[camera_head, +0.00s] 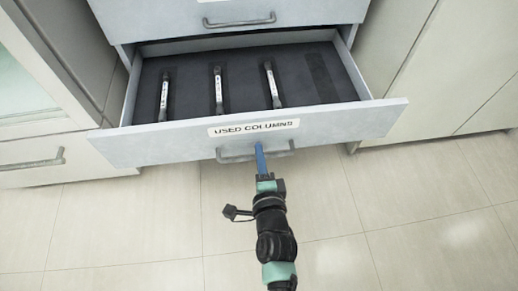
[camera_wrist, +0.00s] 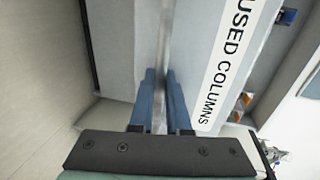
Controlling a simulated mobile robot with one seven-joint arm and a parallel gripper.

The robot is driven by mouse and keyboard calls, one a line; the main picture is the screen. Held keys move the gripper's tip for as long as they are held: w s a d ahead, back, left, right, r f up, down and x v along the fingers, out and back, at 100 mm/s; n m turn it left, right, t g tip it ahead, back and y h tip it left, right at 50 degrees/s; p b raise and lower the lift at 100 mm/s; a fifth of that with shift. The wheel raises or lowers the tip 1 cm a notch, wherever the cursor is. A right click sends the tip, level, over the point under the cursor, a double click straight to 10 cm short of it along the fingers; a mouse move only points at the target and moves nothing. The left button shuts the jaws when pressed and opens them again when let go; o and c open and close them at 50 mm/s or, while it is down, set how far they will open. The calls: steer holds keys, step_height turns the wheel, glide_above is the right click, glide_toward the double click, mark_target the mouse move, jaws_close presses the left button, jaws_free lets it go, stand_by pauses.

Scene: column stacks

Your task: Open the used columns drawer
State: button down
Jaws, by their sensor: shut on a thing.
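The used columns drawer (camera_head: 352,124) is pulled out in the head view, its label "USED COLUMNS" (camera_head: 253,128) facing me. Three slim columns with white labels (camera_head: 218,90) lie on its dark liner, with a darker empty strip at the right. My gripper (camera_head: 260,152) is at the drawer's grey bar handle (camera_head: 234,155), right of its middle. In the wrist view my blue fingers (camera_wrist: 162,88) are shut on the handle (camera_wrist: 164,50), one on each side, beside the label.
Another drawer front (camera_head: 285,12) with a handle is shut directly above. Cabinets stand left (camera_head: 20,155) and right (camera_head: 440,70). The tiled floor (camera_head: 130,230) in front is clear.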

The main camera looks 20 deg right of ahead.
stand_by(0.3)
steer(key=c, duration=1.2)
jaws_free()
steer(key=shift+o, duration=0.2)
steer(key=p+v, duration=0.4)
steer(key=v, duration=0.9)
